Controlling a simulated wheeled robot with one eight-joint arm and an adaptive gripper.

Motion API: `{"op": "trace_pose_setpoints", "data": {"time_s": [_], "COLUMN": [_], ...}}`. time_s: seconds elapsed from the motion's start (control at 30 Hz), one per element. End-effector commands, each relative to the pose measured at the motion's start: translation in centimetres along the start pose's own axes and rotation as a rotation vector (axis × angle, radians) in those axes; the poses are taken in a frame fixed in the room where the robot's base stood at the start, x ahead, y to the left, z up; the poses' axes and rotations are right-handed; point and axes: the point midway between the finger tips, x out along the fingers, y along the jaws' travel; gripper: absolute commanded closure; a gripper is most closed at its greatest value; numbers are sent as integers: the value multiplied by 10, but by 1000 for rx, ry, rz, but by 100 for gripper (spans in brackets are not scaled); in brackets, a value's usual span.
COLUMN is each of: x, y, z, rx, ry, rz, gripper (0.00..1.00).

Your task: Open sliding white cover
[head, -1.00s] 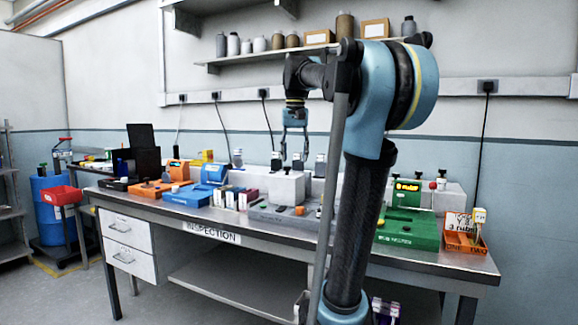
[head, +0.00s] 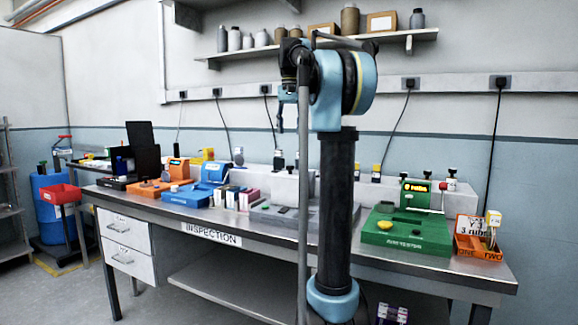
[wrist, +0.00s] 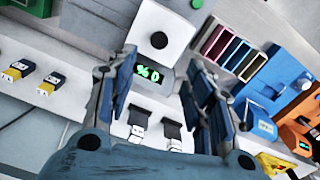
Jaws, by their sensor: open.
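A white cover (wrist: 172,22) with a round black knob shows at the top centre of the wrist view. A dark panel with green digits (wrist: 148,74) lies just below it in the picture. My gripper (wrist: 162,62) is open and empty, its two blue fingers spread either side of the digits. The knob is above the fingertips in the picture and not between them. In the head view my gripper (head: 281,118) hangs above the back of the bench, fingers down. My arm and a grey pole block part of the bench there, and I cannot make out the cover clearly.
The inspection bench (head: 215,235) holds a grey station (head: 272,214), blue and orange modules at left, and a green module (head: 405,232) and orange tray at right. Plug-like items (wrist: 138,122) stand in the white riser. A shelf of bottles hangs above.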

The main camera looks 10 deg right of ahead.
Motion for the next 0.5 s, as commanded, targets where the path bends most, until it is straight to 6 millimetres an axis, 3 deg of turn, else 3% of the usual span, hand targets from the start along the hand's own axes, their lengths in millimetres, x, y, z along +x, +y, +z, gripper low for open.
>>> {"op": "trace_pose_setpoints", "data": {"time_s": [0.5], "x": [90], "y": [2], "z": [0], "rx": [2], "ry": [0], "rz": [0], "gripper": [53]}}
